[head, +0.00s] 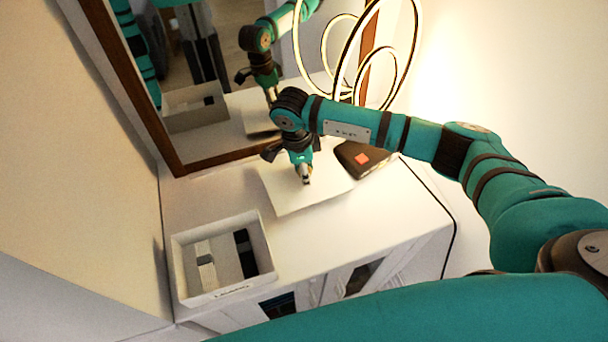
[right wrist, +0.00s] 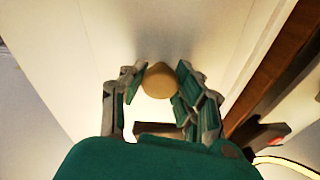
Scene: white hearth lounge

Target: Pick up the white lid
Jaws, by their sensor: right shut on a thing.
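The white lid (head: 283,195) is a flat white panel at the back of the white cabinet top, in front of the mirror. In the right wrist view the lid (right wrist: 90,50) fills much of the picture, with a round tan knob (right wrist: 159,82) on it. My right gripper (head: 305,179) points down over the lid. In the right wrist view its fingers (right wrist: 161,76) are on both sides of the knob, shut on it. I cannot tell whether the lid touches the cabinet top. My left gripper is not in view.
An open white box (head: 268,251) with a few light and dark items inside stands at the cabinet's front left. A dark book-like object (head: 350,163) with an orange patch lies right of the lid. A looped lamp (head: 345,50) and brown-framed mirror (head: 185,168) stand behind.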

